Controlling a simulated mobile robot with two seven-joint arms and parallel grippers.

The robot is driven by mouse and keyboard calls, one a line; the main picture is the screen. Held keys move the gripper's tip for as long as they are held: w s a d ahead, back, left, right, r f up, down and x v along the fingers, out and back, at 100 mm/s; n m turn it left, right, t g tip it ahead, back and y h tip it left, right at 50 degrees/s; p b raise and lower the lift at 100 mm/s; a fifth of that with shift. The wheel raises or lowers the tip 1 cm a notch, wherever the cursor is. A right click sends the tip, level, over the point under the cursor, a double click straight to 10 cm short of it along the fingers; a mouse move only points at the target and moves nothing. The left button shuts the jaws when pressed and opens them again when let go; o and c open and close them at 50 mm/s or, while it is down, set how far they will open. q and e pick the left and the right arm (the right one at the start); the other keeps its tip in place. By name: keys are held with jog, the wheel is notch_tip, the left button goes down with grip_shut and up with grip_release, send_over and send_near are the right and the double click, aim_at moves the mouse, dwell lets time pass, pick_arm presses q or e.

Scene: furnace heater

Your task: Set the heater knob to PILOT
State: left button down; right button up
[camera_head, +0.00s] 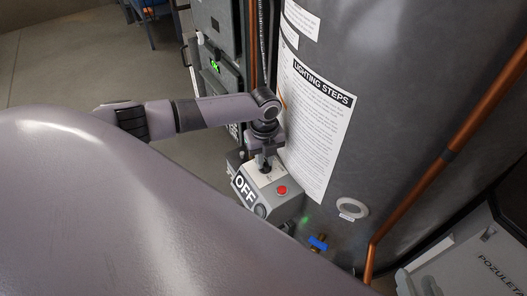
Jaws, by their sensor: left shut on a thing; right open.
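The heater control box (285,206) is a grey box on the lower front of the large grey tank. It has a red button (282,190) on top and a large "OFF" label (244,188) on its side. My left gripper (266,168) points down at the top of the box and is shut on the dark knob there. The fingers hide most of the knob, and its pointer and the small markings cannot be read. My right gripper is not in view.
The tank (400,90) carries a "LIGHTING STEPS" sheet (318,120). A copper pipe (440,160) runs down at the right. A blue-handled valve (318,242) sits below the box. Grey cabinets (217,35) stand behind my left arm. Open floor (60,60) lies at the upper left.

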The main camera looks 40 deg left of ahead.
pick_arm(q)
jog(key=m, duration=1.1)
jog(key=shift+w+a+r+m, duration=0.1)
jog(key=shift+w+r+m, duration=0.15)
jog(key=shift+m, duration=0.15)
jog(key=m, duration=0.3)
jog(key=shift+f+m+b, duration=0.15)
jog(key=shift+m+b, duration=0.15)
jog(key=shift+b, duration=0.4)
jog(key=shift+a+m+b, duration=0.1)
jog(key=shift+m+b, duration=0.2)
jog(key=shift+b, duration=0.35)
